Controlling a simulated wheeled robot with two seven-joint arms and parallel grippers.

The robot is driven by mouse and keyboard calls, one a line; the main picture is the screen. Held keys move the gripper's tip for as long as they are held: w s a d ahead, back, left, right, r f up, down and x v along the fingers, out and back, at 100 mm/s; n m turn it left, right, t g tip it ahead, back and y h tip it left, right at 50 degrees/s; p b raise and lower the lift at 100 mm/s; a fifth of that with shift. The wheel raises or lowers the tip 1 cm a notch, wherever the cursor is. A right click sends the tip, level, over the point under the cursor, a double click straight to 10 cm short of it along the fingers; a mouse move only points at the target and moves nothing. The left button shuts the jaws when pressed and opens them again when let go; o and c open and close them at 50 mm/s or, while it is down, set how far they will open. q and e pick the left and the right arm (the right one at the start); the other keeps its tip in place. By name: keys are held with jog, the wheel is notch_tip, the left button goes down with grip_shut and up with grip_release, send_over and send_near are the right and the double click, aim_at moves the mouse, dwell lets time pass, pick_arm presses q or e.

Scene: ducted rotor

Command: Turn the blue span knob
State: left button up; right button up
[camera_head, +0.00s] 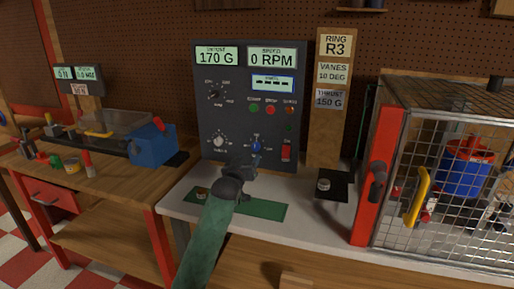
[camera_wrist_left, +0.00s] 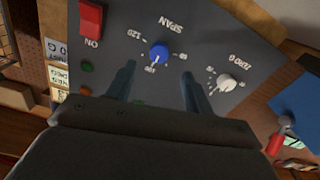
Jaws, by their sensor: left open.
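The blue span knob (camera_head: 256,146) sits low on the dark control panel (camera_head: 208,110), between a white-topped knob on the left and a red switch on the right. In the left wrist view the blue knob (camera_wrist_left: 159,53) shows beyond and between my fingertips, under the upside-down SPAN label. My left gripper (camera_head: 256,163) is just below and in front of the knob in the head view. In the left wrist view its two fingers (camera_wrist_left: 158,75) are apart with nothing between them, and I see no contact with the knob. My right gripper is not in view.
The white zero knob (camera_head: 219,141) and the red switch (camera_head: 286,153) flank the span knob. A green mat (camera_head: 265,210) lies on the white bench below. A mesh cage (camera_head: 450,190) with a red post stands at right. A blue device (camera_head: 152,145) sits on the left bench.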

aim_at(255, 149)
pick_arm(q)
jog(key=p+x, duration=0.1)
jog(key=x, duration=0.5)
jog(key=shift+w+r, duration=0.15)
jog(key=shift+w, duration=0.05)
jog(key=shift+w+d+p, duration=0.2)
jog(key=shift+w+p, duration=0.15)
jog(key=shift+w, duration=0.2)
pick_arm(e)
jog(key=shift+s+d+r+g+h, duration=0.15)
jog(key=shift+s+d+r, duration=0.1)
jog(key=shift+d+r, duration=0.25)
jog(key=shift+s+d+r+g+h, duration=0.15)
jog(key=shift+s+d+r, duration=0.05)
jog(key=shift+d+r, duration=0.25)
pick_arm(q)
jog(key=shift+c, duration=0.4)
jog(key=c, duration=0.9)
